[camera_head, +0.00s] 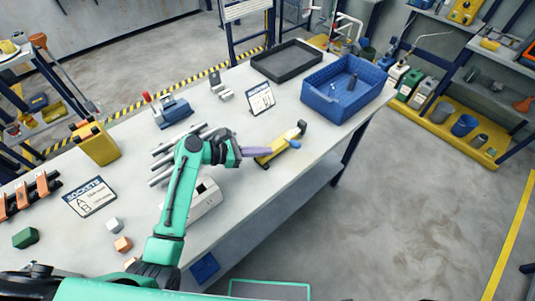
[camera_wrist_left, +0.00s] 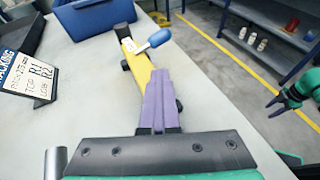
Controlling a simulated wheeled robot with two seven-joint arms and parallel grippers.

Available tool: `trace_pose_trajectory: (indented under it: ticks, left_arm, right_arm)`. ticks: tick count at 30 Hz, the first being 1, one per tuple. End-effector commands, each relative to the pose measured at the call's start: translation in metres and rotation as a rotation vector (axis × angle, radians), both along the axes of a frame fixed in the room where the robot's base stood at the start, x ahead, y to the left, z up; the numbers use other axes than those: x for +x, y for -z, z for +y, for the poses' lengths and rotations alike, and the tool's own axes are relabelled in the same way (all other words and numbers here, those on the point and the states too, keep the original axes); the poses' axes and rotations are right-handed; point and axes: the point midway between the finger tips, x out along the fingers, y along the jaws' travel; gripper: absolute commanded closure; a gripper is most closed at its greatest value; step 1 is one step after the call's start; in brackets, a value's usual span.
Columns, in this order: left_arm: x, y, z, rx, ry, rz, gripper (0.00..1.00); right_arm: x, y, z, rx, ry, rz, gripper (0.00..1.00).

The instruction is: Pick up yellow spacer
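A yellow bar-shaped fixture (camera_head: 270,153) with a blue knob and dark end lies near the table's front edge. It also shows in the left wrist view (camera_wrist_left: 138,66). No separate yellow spacer can be made out; I cannot tell whether this fixture holds one. My left gripper (camera_head: 268,151) has its purple fingers together, reaching over the near end of the fixture. In the left wrist view its fingertips (camera_wrist_left: 158,74) overlap the yellow body; contact is unclear.
A blue bin (camera_head: 345,90) and a dark tray (camera_head: 287,61) stand behind the fixture. A sign card (camera_head: 261,99) stands to its left. Grey rods (camera_head: 165,160) and a white box (camera_head: 204,197) lie near my left arm. A yellow container (camera_head: 95,145) stands farther left.

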Motion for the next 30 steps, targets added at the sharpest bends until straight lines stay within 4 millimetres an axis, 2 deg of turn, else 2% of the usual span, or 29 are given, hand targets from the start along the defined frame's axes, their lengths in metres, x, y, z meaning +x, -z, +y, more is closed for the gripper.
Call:
trace_pose_trajectory:
  ticks: [1, 2, 5, 8, 11, 18, 21, 25, 30]
  left_arm:
    - [-0.003, 0.014, 0.006, 0.025, -0.006, 0.022, 1.0]
    - [-0.003, 0.013, 0.006, 0.026, -0.005, 0.021, 1.0]
    - [-0.003, 0.006, 0.006, 0.026, -0.005, 0.02, 1.0]
    - [-0.002, -0.009, 0.005, 0.024, -0.004, 0.018, 1.0]
    - [-0.002, -0.037, 0.005, 0.023, -0.004, 0.011, 1.0]
    - [-0.002, -0.128, 0.003, 0.018, -0.003, 0.005, 1.0]
    - [-0.002, -0.159, 0.002, 0.017, -0.003, 0.006, 1.0]
    - [-0.003, -0.182, 0.003, 0.019, -0.003, 0.011, 1.0]
    - [-0.003, -0.193, 0.002, 0.017, -0.003, 0.014, 1.0]
  right_arm:
    - [0.0, 0.002, 0.0, 0.0, 0.0, 0.0, 0.5]
    - [0.0, 0.002, 0.0, 0.0, 0.0, 0.0, 0.5]
    - [0.0, 0.001, 0.0, 0.0, 0.0, 0.0, 0.5]
    - [0.0, 0.001, 0.0, 0.0, 0.0, 0.0, 0.5]
    - [0.001, 0.001, 0.0, 0.0, 0.0, -0.001, 0.5]
    - [0.001, 0.005, 0.001, 0.001, 0.001, -0.002, 0.5]
    - [0.001, 0.006, 0.001, 0.001, 0.001, -0.001, 0.5]
    - [0.0, 0.007, 0.001, 0.002, 0.001, 0.0, 0.5]
    - [0.0, 0.007, 0.001, 0.002, 0.0, 0.0, 0.5]
